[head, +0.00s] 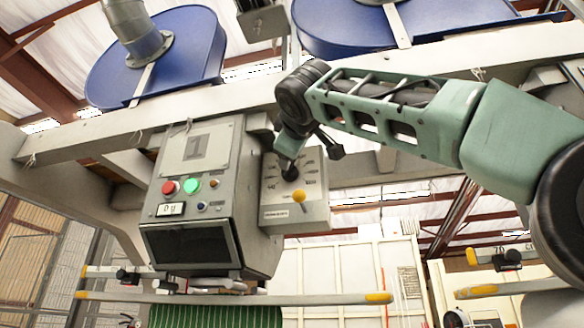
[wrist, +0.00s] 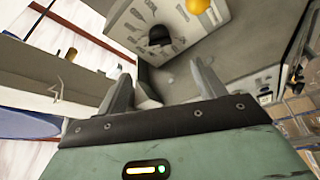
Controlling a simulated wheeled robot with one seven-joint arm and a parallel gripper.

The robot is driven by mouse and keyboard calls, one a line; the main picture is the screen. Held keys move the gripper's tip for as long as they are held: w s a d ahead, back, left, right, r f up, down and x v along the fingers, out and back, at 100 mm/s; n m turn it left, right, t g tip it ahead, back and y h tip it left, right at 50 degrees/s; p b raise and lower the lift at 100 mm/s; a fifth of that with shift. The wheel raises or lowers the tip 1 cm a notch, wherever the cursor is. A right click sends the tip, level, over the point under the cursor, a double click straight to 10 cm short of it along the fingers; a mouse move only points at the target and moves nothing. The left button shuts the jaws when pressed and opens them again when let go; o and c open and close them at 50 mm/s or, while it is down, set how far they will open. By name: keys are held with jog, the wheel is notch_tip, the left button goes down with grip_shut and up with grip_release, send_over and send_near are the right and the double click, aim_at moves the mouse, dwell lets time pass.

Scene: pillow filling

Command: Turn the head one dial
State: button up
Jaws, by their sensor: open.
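The head one dial is a black knob (head: 290,173) on a light grey panel (head: 312,212) with printed marks around it, fixed to the right side of the box marked 1 (head: 222,150). The knob also shows in the wrist view (wrist: 160,36), at the top middle, beyond my fingertips. My gripper (wrist: 163,80) is open, with nothing visible between its fingers. In the head view, my gripper (head: 289,150) points down, close to the knob and partly in front of it. I cannot tell whether it touches the knob.
A yellow knob (head: 299,196) sits just below the dial. The box carries a red button (head: 169,187), a green button (head: 191,185) and a dark screen (head: 190,243). A grey beam (head: 90,140) runs behind my arm. Yellow-tipped bars (head: 340,299) lie below.

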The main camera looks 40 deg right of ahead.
jog(key=shift+v, duration=1.5)
jog(key=w+a+f+n+g+y+p, duration=0.1)
jog(key=w+a+f+n+y, duration=0.15)
jog(key=w+a+f, duration=0.4)
jog(key=w+a+f+n+g+y+p, duration=0.1)
jog(key=w+a+f+g+y+p, duration=0.2)
jog(key=f, duration=0.6)
jog(key=a+f+g+y+p, duration=0.1)
jog(key=a+f+g+y, duration=0.35)
jog(key=f, duration=1.25)
jog(key=s+a+f+g+p, duration=0.1)
jog(key=s+a+f, duration=0.15)
jog(key=f, duration=0.25)
jog(key=s+a+f+g+y+p, duration=0.1)
jog(key=s+a+f, duration=0.15)
jog(key=f, duration=0.25)
jog(key=s+a+f+g+p, duration=0.1)
jog(key=s+f, duration=0.3)
jog(key=f, duration=0.2)
jog(key=s+d+f+m+g+p, duration=0.2)
jog(key=s+f+g, duration=0.3)
jog(key=s+f, duration=0.8)
jog(key=s, duration=0.3)
jog(key=shift+s+d+g+p, duration=0.15)
jog(key=shift+d+g+p, duration=0.05)
jog(key=shift+g+p, duration=0.15)
